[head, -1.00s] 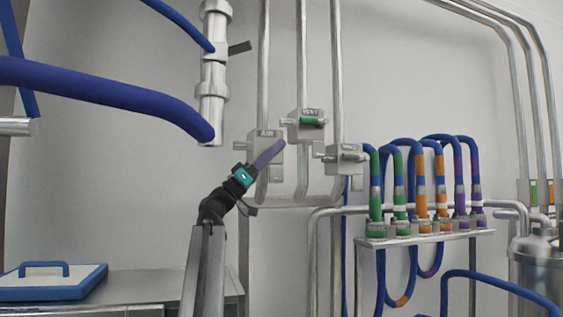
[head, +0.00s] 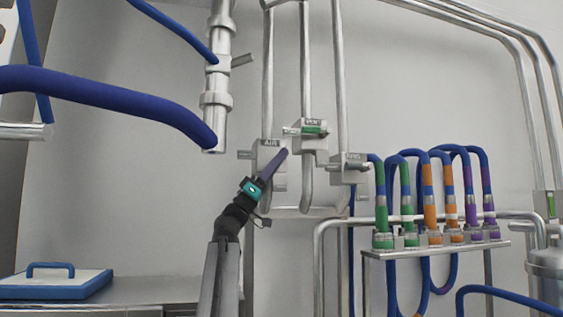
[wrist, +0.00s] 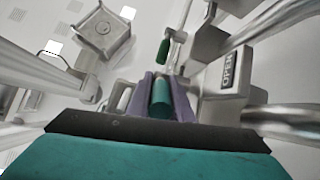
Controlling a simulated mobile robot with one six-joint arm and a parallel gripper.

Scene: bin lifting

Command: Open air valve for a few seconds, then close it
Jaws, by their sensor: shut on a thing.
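The air valve (head: 264,158) is a grey metal box marked AIR on a vertical pipe, in the middle of the head view. My gripper (head: 281,156), with purple fingers, reaches up in front of its right side and hides part of it, including the handle there. In the wrist view, my gripper (wrist: 162,84) is shut on a teal valve handle (wrist: 161,100), one finger on each side. A grey block with an OPEN label (wrist: 228,70) sits just right of the fingers.
The vent valve (head: 313,123), with a green handle, is close by to the upper right. Another valve (head: 349,173) stands further right. A thick blue hose (head: 105,92) hangs left. Coloured hose ends (head: 430,200) stand on a rack at right. A blue-edged lid (head: 55,284) lies lower left.

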